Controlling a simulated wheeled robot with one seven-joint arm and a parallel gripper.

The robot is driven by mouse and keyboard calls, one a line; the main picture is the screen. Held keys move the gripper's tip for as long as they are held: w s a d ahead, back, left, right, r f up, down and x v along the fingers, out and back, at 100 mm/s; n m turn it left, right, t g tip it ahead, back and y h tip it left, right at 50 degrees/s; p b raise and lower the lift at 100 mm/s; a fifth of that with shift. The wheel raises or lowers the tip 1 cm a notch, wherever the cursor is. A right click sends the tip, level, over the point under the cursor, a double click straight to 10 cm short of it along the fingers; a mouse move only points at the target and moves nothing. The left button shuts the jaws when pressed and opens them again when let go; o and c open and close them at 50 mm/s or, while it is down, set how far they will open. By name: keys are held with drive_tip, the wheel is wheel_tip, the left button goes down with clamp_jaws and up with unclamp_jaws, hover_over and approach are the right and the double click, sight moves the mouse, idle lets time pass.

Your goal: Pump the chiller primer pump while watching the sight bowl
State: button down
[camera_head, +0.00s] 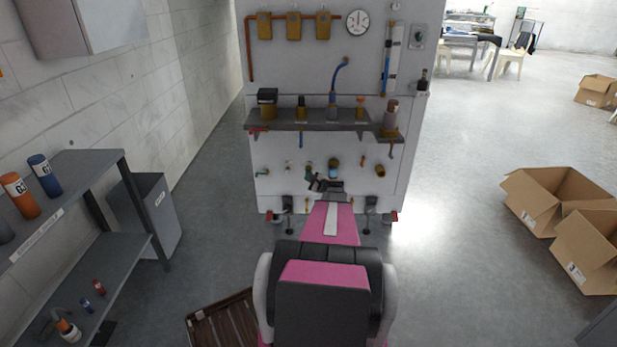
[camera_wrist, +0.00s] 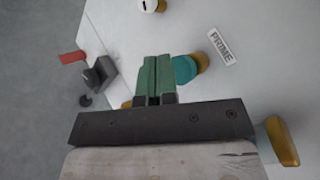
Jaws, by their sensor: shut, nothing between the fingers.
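In the wrist view, the primer pump (camera_wrist: 187,68) is a teal button on a brass body, beside a PRIME label (camera_wrist: 221,46) on the white panel. My gripper (camera_wrist: 155,62) has its green fingers shut together with nothing between them. The fingertips appear close beside the teal button; I cannot tell whether they touch it. In the head view, my gripper (camera_head: 314,179) is at the lower part of the panel. A brass fitting with a light-blue lower part (camera_head: 333,169), likely the sight bowl, is just right of it. Its fluid level is too small to read.
A shelf (camera_head: 312,126) with several brass fittings juts out above my gripper. A red-handled part (camera_wrist: 72,57) shows left of the fingers in the wrist view. A grey rack (camera_head: 75,165) stands left, open boxes (camera_head: 545,195) right.

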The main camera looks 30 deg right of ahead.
drive_tip(key=s+a, duration=0.1)
drive_tip(key=s, duration=0.2)
drive_tip(key=s+a, duration=0.1)
drive_tip(key=shift+s+a, duration=0.15)
drive_tip(key=shift+a, duration=0.2)
idle(0.9)
drive_tip(key=s+a+r+n+g+y, duration=0.15)
drive_tip(key=a+n+g, duration=0.25)
drive_tip(key=a, duration=0.7)
drive_tip(key=s+a+r+n+g+y, duration=0.1)
drive_tip(key=s+a+r+n+g, duration=0.3)
drive_tip(key=a, duration=0.6)
drive_tip(key=s+a+f+n+g+y, duration=0.1)
drive_tip(key=a+n+g+y, duration=0.3)
drive_tip(key=a, duration=0.7)
drive_tip(key=s+a+r+n+g+h, duration=0.2)
drive_tip(key=s+a+n+h, duration=0.3)
drive_tip(key=s, duration=0.3)
drive_tip(key=s+a+r+n+g+h, duration=0.2)
drive_tip(key=s+a+r+n+h, duration=0.2)
drive_tip(key=s, duration=0.4)
drive_tip(key=shift+s+a+r+n+g+h, duration=0.15)
drive_tip(key=shift+a+n+g+h, duration=0.15)
drive_tip(key=shift+a+n+h, duration=0.75)
